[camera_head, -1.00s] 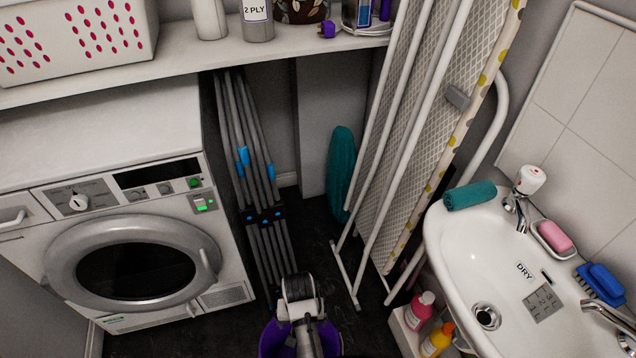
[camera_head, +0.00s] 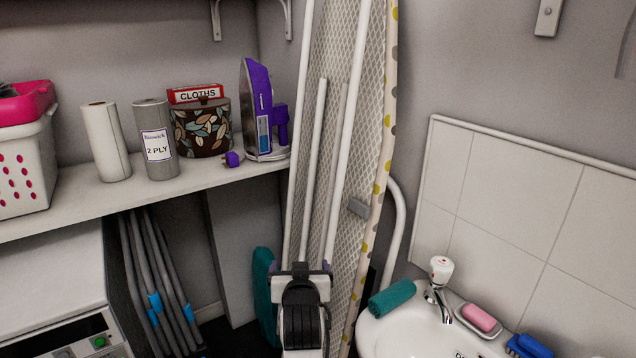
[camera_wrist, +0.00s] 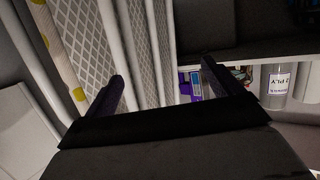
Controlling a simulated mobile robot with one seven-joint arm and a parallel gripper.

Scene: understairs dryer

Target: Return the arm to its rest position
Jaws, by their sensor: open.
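My arm rises from the bottom of the head view, with my gripper (camera_head: 300,268) at its upper end in front of the ironing board (camera_head: 335,150). The gripper's two dark fingers are spread apart in the wrist view (camera_wrist: 166,85), with nothing held between them. The ironing board, with a patterned cover and white legs, leans upright behind the gripper. I cannot tell the exact gap between them.
A shelf (camera_head: 60,212) at left holds a purple iron (camera_head: 258,110), a grey 2 PLY roll (camera_head: 156,140), a white roll (camera_head: 106,142) and a patterned pot (camera_head: 203,128). The washbasin (camera_head: 400,335), with a teal cloth (camera_head: 391,298), is at lower right. Folded grey poles (camera_head: 150,275) stand below the shelf.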

